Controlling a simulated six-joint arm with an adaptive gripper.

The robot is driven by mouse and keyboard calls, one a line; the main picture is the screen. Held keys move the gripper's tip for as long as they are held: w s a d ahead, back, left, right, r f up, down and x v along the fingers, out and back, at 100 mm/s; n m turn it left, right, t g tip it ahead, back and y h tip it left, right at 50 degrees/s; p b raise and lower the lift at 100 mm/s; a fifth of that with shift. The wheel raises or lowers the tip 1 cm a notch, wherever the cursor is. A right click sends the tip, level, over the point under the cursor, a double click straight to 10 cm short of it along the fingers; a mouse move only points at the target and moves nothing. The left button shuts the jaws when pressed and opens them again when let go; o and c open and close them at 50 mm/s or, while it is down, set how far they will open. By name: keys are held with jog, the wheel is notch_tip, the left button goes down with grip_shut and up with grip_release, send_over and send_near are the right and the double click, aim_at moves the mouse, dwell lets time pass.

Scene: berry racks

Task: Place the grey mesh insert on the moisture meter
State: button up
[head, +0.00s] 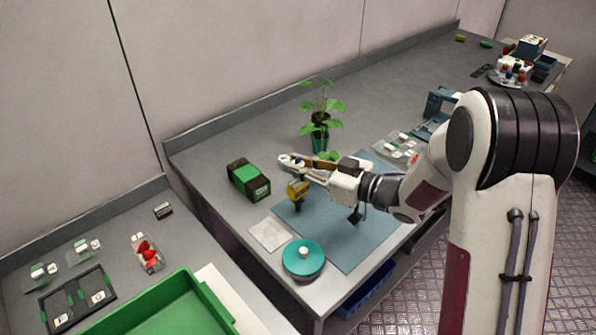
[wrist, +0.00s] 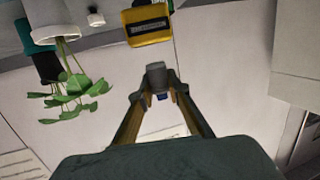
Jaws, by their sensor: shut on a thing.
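My gripper (head: 290,161) reaches left over the blue mat, its fingers roughly level. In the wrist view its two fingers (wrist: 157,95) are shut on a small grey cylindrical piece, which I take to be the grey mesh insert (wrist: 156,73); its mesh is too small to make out. A yellow device with a dark label, apparently the moisture meter (wrist: 148,38), lies beyond the fingertips, apart from the held piece. In the head view the yellow device (head: 298,187) shows just below the fingers, partly hidden by them. The held piece is hard to make out there.
A potted plant (head: 319,130) stands behind my gripper. A green-and-black box (head: 248,180) is to the left. A round teal container (head: 302,260) and a pale square sheet (head: 269,235) are in front. The blue mat (head: 350,235) has clear room. A green tray (head: 187,285) is at lower left.

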jog(key=shift+f, duration=1.05)
jog(key=shift+f, duration=0.1)
jog(key=o, duration=0.7)
jog(key=v, duration=1.2)
